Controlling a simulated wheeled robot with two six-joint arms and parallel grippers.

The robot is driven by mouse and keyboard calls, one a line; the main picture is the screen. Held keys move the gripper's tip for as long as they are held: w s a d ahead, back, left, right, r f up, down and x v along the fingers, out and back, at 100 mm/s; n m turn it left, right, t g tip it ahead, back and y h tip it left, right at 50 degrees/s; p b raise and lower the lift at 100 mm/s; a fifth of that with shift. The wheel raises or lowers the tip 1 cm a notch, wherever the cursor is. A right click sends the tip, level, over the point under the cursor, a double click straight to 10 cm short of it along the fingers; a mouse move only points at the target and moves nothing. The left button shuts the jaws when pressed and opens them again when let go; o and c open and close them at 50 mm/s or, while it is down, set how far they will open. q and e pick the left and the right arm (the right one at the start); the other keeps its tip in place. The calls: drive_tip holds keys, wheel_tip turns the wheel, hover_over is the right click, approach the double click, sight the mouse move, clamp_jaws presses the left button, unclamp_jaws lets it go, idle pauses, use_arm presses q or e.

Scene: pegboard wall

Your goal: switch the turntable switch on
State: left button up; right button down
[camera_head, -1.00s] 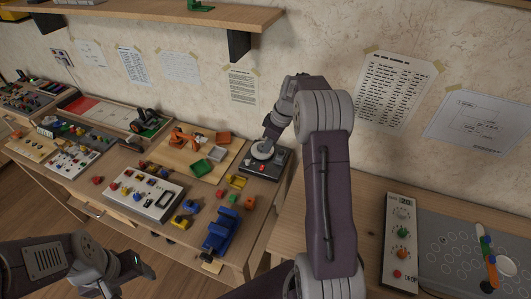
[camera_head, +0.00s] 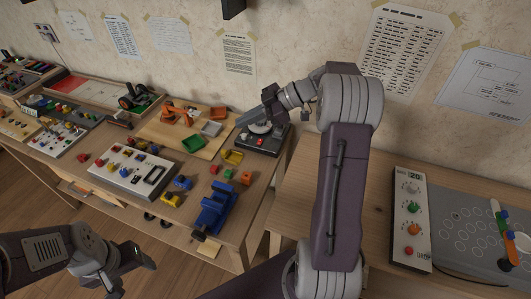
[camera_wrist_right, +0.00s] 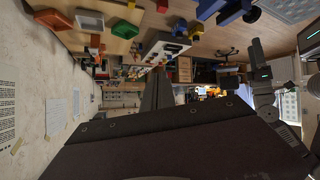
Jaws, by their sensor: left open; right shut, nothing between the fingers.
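The turntable (camera_head: 272,147) is a dark box with a pale disc at the back right of the left workbench. A small red switch (camera_head: 261,142) shows on its front; I cannot tell its position. My right gripper (camera_head: 242,121) is shut and empty. It points left above the turntable's back left and hides part of the disc. In the right wrist view its dark fingers (camera_wrist_right: 158,92) show, and I cannot make out the turntable there. My left gripper (camera_head: 146,262) is open and empty at the lower left, in front of the bench and far from the turntable.
A green tray (camera_head: 193,144) and a grey tray (camera_head: 211,128) lie left of the turntable. A blue vise (camera_head: 215,210) and several small coloured blocks sit in front. The papered wall is close behind. A second bench (camera_head: 345,195) with a control panel (camera_head: 411,215) stands at right.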

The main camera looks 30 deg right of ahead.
sight(266, 145)
use_arm(q)
wheel_tip(266, 145, down, 23)
drive_tip(key=b, duration=2)
use_arm(e)
drive_tip(key=s+d+f+m+t+h, duration=0.2)
drive_tip(key=s+d+f+m+t, duration=0.1)
drive_tip(key=d+f+t, duration=0.4)
drive_tip(key=s+d+f, duration=0.1)
drive_tip(key=d+f, duration=0.2)
drive_tip(key=d, duration=0.3)
drive_tip(key=shift+d+f+t, duration=0.3)
drive_tip(key=shift+d+f, duration=0.05)
drive_tip(key=shift+f, duration=0.05)
